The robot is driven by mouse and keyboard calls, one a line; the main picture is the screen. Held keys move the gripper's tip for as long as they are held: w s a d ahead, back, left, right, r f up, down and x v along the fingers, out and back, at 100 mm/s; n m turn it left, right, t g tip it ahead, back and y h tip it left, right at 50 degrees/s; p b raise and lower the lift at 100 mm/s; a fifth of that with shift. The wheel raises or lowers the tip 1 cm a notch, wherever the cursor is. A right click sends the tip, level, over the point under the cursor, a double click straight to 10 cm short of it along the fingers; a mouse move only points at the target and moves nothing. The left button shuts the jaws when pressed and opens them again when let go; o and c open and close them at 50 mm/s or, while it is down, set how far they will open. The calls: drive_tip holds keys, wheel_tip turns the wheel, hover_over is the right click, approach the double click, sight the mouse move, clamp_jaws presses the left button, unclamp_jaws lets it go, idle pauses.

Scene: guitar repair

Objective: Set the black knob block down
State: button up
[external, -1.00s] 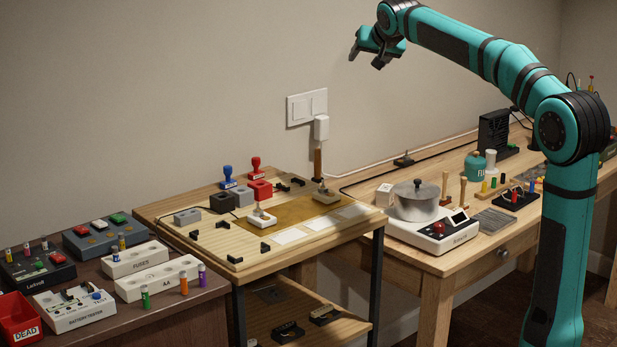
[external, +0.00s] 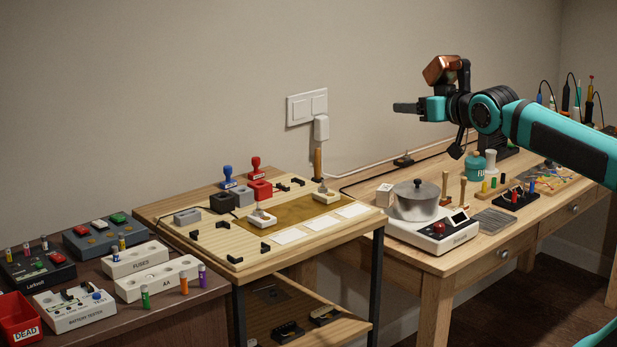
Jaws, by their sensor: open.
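My gripper (external: 405,107) is in the air above the right-hand desk, left of the wrist, with its fingers pointing left. It is open, and I see nothing held between the fingers. I cannot tell for sure which thing is the black knob block. A plain black block (external: 223,203) sits at the back of the wooden board on the middle table, well left of and below my gripper. Dark pieces with small knobs, one nearer (external: 289,331) and one further right (external: 325,315), lie on that table's lower shelf. Their details are too small to read.
The board (external: 295,212) also bears a red block (external: 260,190), stamps and knobbed white blocks. A scale with a pot (external: 415,205) and a small black peg stand (external: 515,198) are on the right desk. The left table (external: 190,315) is crowded. The air around my gripper is free.

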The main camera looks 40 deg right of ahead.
drive_tip(key=s+a+f+n+t+y, duration=0.1)
drive_tip(key=s+a+f, duration=0.1)
drive_tip(key=s+f, duration=0.3)
drive_tip(key=s, duration=0.4)
drive_tip(key=shift+s+a+f+n+t, duration=0.15)
drive_tip(key=shift+a+f+n+t, duration=0.05)
drive_tip(key=shift+a+n+t, duration=0.2)
idle(0.5)
